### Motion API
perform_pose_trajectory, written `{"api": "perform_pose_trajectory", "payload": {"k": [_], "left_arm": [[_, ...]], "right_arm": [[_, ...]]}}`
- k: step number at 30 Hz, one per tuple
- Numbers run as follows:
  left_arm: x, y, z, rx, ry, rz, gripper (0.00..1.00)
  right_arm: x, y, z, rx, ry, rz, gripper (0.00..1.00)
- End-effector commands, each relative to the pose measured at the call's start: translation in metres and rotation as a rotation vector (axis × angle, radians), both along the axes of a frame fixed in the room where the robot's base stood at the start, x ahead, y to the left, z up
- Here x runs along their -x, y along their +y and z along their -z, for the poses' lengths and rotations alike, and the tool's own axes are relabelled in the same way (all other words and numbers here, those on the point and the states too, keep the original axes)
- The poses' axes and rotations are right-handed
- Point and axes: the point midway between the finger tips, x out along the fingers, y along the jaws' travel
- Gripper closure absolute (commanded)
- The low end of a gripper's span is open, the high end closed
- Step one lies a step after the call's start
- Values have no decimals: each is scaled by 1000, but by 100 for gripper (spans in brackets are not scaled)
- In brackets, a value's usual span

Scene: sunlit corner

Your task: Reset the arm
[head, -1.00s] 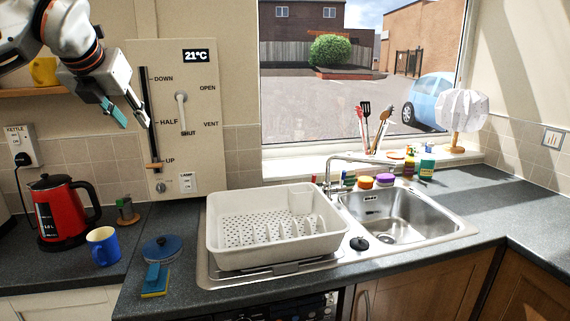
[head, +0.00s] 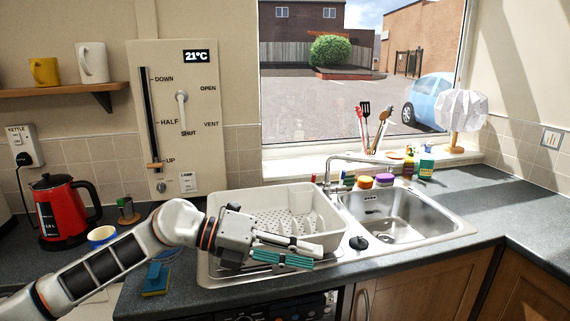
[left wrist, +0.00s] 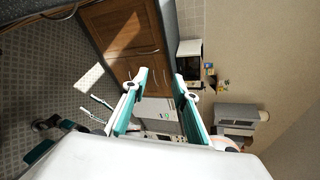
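My left gripper (head: 316,256) is in the head view, in front of the white dish rack (head: 230,203) and over the counter's front edge. Its fingers point right, and nothing is held. In the left wrist view the two teal-lined fingers of my left gripper (left wrist: 161,78) stand apart with an empty gap between them. My left arm reaches in from the lower left. Thin white and teal parts at the left of the wrist view may be my right gripper (left wrist: 95,108); they are too small to tell its state.
A sink (head: 395,217) lies right of the rack. A red kettle (head: 62,212), a partly hidden blue mug (head: 102,235) and a sponge brush (head: 155,280) are at the left. The wall panel (head: 205,85) has a slider low at UP. The right counter (head: 510,205) is clear.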

Motion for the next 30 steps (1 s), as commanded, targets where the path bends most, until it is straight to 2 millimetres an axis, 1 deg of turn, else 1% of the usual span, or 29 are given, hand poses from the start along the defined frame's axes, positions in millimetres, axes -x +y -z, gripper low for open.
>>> {"api": "perform_pose_trajectory", "payload": {"k": [1, 3, 5, 8, 11, 13, 14, 17, 20, 23, 24, 26, 27, 29, 30], "left_arm": [[10, -10, 5, 85, 59, -5, 72], [18, -18, 4, 201, 129, -24, 72], [22, -22, 3, 298, 192, -51, 72], [24, -21, 5, 452, 305, -115, 72], [19, -12, 12, 594, 423, -205, 72], [14, -2, 22, 684, 507, -280, 72], [11, 3, 28, 721, 544, -316, 72], [3, 25, 53, 833, 672, -445, 72], [-2, 52, 89, 925, 802, -592, 72], [-1, 82, 134, 997, 933, -752, 72], [2, 94, 155, 1019, 985, -821, 72], [9, 113, 188, 1047, 1066, -925, 72], [17, 126, 210, 1061, 1119, -995, 72], [31, 145, 245, 1075, 1198, -1103, 72], [43, 156, 267, 1080, 1249, -1173, 72]], "right_arm": [[0, 0, 0, 0, 0, 0, 60], [0, 0, 0, 0, 0, 0, 60], [0, 0, 0, 0, 0, 0, 60], [0, 0, 0, 0, -1, 0, 60], [-1, 0, -1, -1, -2, 0, 60], [-1, 0, -1, -1, -3, 0, 60], [-1, 0, -2, -1, -3, 0, 60], [-2, 0, -2, -2, -5, -1, 60], [-2, 1, -3, -1, -6, 0, 60], [-2, 1, -3, -1, -6, 0, 60], [-2, 1, -3, -1, -6, 0, 60], [-2, 1, -3, -1, -6, 0, 60], [-2, 1, -3, -1, -6, 0, 60], [-2, 1, -3, -1, -6, 0, 60], [-2, 1, -3, -1, -6, 0, 60]]}}
